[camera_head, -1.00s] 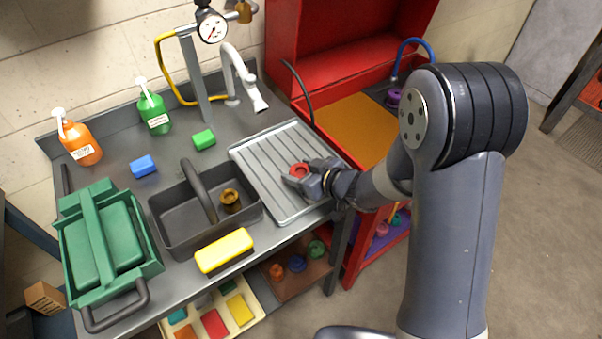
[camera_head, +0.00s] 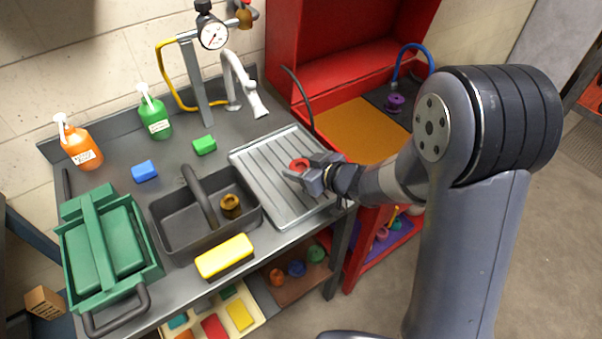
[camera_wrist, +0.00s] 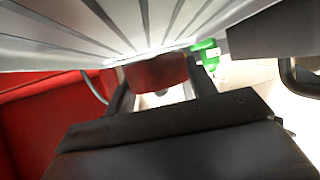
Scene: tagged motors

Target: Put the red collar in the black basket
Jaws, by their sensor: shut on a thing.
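The red collar (camera_head: 299,165) is at my gripper (camera_head: 306,175), over the grey ribbed drain tray (camera_head: 262,165). In the wrist view the red collar (camera_wrist: 157,72) sits between the two dark fingers of my gripper (camera_wrist: 158,88), which is shut on it. I cannot tell whether the collar still touches the tray. The black basket (camera_head: 178,242) stands on the bench left of the tray, with its handle upright across it. A brass collar (camera_head: 230,206) lies inside the basket at its right side.
A yellow sponge (camera_head: 224,256) lies in front of the basket. A green toolbox (camera_head: 104,250) stands left of it. A faucet (camera_head: 240,80), a green bottle (camera_head: 154,115) and an orange bottle (camera_head: 80,145) stand at the back. A red cabinet (camera_head: 335,70) is behind the tray.

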